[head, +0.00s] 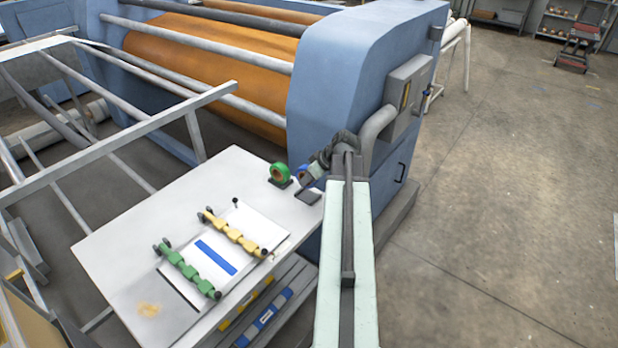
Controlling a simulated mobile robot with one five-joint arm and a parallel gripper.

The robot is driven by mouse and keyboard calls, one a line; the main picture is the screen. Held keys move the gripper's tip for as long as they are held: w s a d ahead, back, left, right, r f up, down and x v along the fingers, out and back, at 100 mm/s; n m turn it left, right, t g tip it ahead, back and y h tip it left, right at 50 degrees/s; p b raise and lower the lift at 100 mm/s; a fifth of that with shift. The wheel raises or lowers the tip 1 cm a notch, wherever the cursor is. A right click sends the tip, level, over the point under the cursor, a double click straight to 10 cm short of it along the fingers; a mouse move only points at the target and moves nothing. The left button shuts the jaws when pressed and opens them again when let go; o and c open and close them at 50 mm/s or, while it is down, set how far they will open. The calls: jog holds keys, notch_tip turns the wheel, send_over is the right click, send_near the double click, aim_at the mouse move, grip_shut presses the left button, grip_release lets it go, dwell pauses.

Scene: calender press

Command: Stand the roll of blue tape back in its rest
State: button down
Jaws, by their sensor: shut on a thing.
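The roll of blue tape (302,171) shows as a small blue patch at the far right corner of the white table. My gripper (307,178) reaches down from the right and is shut on the roll, hiding much of it. A dark flat piece (308,196) on the table just below the roll looks like its rest. I cannot tell whether the roll touches it. A roll of green tape (280,172) stands upright in a dark rest just to the left.
The white table (150,215) holds a white sheet (235,270) with a blue strip, between green (187,270) and yellow (236,233) segmented bars with dark knobs. The blue press (340,90) stands close behind my gripper. The tabletop's left part is clear.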

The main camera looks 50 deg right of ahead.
aim_at(308, 187)
jog(key=shift+f+b, duration=1.85)
jog(key=shift+f, duration=0.5)
jog(key=shift+r, duration=0.1)
jog(key=c, duration=1.1)
grip_release()
jog(key=p+v, duration=0.6)
jog(key=v, duration=0.1)
jog(key=shift+s+r+p, duration=0.25)
jog(key=shift+r+p, duration=0.05)
